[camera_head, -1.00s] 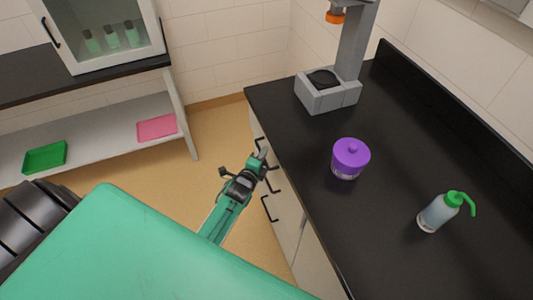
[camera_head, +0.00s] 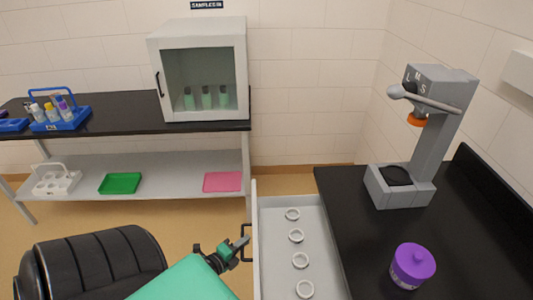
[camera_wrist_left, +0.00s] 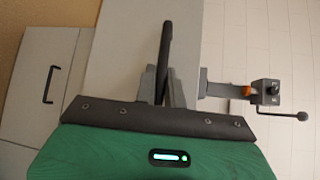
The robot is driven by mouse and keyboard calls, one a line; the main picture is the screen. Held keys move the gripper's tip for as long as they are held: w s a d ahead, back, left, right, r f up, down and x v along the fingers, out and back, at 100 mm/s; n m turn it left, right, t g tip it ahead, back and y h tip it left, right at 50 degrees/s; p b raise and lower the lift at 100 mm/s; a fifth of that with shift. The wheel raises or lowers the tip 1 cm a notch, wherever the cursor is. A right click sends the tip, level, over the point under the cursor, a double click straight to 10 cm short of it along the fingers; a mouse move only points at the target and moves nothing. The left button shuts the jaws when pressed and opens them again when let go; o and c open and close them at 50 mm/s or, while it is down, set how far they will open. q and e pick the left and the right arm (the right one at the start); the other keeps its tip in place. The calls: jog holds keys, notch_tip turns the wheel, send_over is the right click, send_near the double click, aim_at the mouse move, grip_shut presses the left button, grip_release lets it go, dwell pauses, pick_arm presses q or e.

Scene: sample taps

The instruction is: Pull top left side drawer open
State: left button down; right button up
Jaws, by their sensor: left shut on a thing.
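The top left drawer (camera_head: 284,262) stands pulled out from under the black counter in the head view, with several small round rings (camera_head: 296,236) lying in a column inside it. Its dark handle (camera_head: 247,243) is on the front panel, at the drawer's left side. My left gripper (camera_head: 242,243) is at that handle, outside the drawer front. In the left wrist view my left gripper (camera_wrist_left: 163,88) is shut on the dark bar handle (camera_wrist_left: 166,45), whose bar runs between the two fingers. My right gripper is not in view.
The black counter (camera_head: 450,245) holds a purple-lidded jar (camera_head: 413,265) and a grey stand device (camera_head: 405,185). A shelf table (camera_head: 130,140) with a glass-front cabinet (camera_head: 200,70) stands at the back. A lower door handle (camera_wrist_left: 50,84) shows in the left wrist view.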

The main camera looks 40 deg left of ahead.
pick_arm(q)
jog(key=s+a, duration=0.7)
jog(key=s, duration=0.1)
jog(key=shift+s+a+b, duration=0.15)
jog(key=shift+a+b, duration=0.05)
jog(key=shift+b, duration=0.1)
jog(key=c, duration=1.5)
grip_release()
jog(key=s+d+r+b, duration=0.1)
jog(key=s+r+b, duration=0.1)
jog(key=s, duration=1.1)
jog(key=shift+s+b, duration=0.35)
jog(key=shift+b, duration=0.4)
